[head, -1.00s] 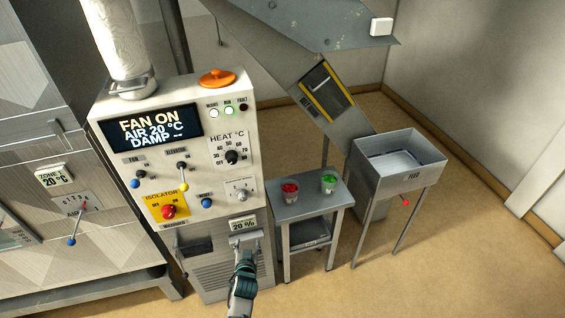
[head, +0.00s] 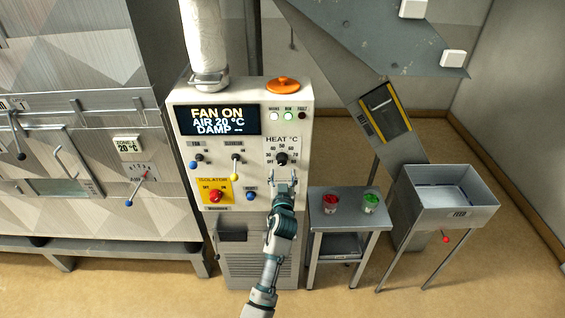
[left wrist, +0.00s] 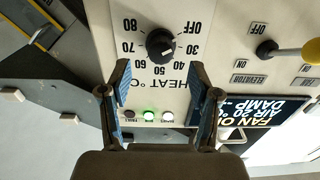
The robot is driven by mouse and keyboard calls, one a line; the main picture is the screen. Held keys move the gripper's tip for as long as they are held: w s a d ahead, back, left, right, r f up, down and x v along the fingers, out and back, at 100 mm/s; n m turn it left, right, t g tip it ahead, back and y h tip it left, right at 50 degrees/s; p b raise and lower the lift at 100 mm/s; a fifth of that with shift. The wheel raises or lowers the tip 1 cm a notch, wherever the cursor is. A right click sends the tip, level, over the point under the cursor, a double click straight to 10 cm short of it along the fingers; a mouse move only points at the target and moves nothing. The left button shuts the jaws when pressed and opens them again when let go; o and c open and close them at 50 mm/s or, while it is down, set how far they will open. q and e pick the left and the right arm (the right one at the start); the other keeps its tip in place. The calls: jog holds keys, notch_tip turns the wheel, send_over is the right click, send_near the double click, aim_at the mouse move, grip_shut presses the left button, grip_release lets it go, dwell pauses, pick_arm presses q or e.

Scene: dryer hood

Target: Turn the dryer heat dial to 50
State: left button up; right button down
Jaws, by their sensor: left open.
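The black heat dial (head: 281,158) is on the white control panel (head: 262,95), under the HEAT °C label. In the left wrist view the dial (left wrist: 160,46) appears upside down, with OFF and 30 to 80 printed around it. Its pale mark seems to point toward the 30–40 side; the exact value is hard to tell. My left gripper (head: 283,178) is just below the dial in the head view. In the wrist view the left gripper (left wrist: 160,68) is open and empty, its fingers apart, with the dial beyond the tips. My right gripper is not in view.
The display (head: 218,121) reads FAN ON, AIR 20 °C. The elevator lever (head: 235,166) and red isolator knob (head: 215,196) are left of the dial. A small table (head: 346,216) with red and green cups stands right, beside the feed hopper (head: 450,212).

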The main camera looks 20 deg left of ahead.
aim_at(282, 164)
pick_arm(q)
jog(key=x, duration=0.4)
jog(key=shift+w, duration=0.4)
jog(key=shift+w+a, duration=0.15)
jog(key=shift+w, duration=0.35)
jog(key=shift+w+a, duration=0.1)
jog(key=shift+a, duration=0.05)
jog(key=c, duration=1.1)
